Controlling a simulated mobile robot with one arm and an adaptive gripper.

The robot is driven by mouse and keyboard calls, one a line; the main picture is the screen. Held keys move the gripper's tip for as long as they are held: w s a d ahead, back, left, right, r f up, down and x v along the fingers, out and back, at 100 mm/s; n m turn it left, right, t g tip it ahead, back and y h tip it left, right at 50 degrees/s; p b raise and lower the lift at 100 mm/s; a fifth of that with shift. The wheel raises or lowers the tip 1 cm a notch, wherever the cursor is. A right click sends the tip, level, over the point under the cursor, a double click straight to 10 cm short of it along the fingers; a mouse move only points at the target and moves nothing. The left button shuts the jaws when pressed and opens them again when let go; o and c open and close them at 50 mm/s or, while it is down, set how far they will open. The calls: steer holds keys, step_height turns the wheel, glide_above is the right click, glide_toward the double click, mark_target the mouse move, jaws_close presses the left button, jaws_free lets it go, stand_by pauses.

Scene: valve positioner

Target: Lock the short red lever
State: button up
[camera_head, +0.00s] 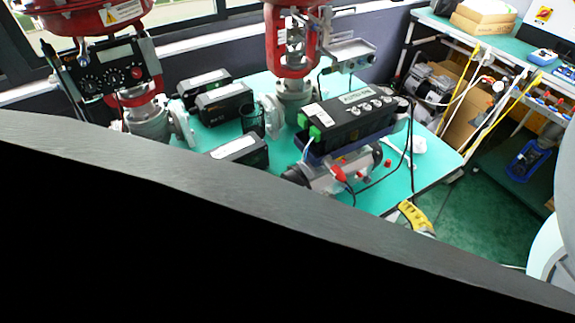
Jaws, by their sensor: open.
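A small red lever (339,174) shows on the front of a grey pipe fitting or actuator (325,181), under the black positioner box (350,120) on the green table (396,193). It is small in the picture, and I cannot tell whether it is locked. A small red part (388,163) sits to its right. My gripper is not in view. A large dark shape fills the lower part of the picture and hides the table's near side.
Red valve bodies (290,40) stand behind the positioner. Black boxes (224,101) stand on the left of the table. A yellow object (416,216) is at the table's front right edge. Green floor (480,215) is open at right, before a cluttered workbench (470,32).

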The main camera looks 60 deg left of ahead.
mark_target(360, 177)
steer(key=b+x, duration=0.6)
steer(key=x, duration=0.8)
steer(key=shift+w+a+f, duration=0.2)
steer(key=shift+a, duration=0.1)
steer(key=shift+w+a+b, duration=0.2)
steer(key=shift+a+b, duration=0.1)
steer(key=shift+a, duration=0.2)
steer(key=shift+o, duration=0.2)
